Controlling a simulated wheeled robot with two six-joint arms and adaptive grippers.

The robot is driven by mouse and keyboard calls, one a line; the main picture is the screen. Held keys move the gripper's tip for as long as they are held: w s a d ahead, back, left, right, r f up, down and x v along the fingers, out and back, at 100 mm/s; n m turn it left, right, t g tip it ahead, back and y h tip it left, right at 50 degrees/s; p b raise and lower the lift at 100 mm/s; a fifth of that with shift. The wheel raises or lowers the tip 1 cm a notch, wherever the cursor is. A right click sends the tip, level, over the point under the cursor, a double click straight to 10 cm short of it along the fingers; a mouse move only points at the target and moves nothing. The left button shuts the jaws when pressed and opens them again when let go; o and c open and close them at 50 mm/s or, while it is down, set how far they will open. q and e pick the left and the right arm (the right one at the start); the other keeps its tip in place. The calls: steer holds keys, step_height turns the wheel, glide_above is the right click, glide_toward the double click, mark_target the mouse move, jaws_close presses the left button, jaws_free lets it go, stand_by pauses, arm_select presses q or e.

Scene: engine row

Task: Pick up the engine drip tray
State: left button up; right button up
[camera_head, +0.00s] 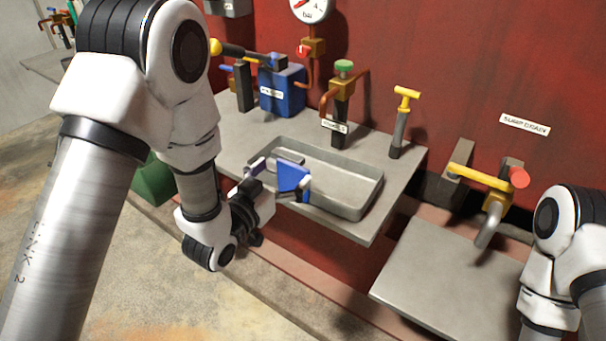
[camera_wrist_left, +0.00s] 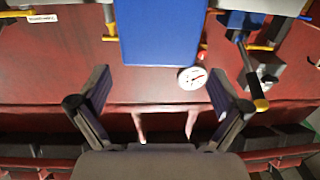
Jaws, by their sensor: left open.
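The engine drip tray (camera_head: 352,192) is a shallow grey metal tray on the grey shelf in the head view. A flat blue plate (camera_head: 292,177) shows at its near left edge; I cannot tell for sure that it is joined to the tray. My left gripper (camera_head: 280,180) is open at this edge, its fingers on either side of the plate. In the left wrist view, the blue plate (camera_wrist_left: 160,32) lies ahead, between and beyond the open fingers (camera_wrist_left: 158,95). Contact is not visible. My right gripper is out of view.
Behind the tray on the shelf (camera_head: 365,234) stand a blue pump (camera_head: 283,92), a green-topped valve (camera_head: 342,95) and a yellow-handled tool (camera_head: 402,115). A red wall rises behind. A lower grey plate (camera_head: 450,275) and a yellow-levered drain valve (camera_head: 485,180) are at right.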

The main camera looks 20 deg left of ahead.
mark_target(291, 166)
arm_select(q)
steer(key=x, duration=0.3)
steer(key=shift+w+d, duration=0.15)
steer(key=shift+w, duration=0.25)
steer(key=c, duration=1.7)
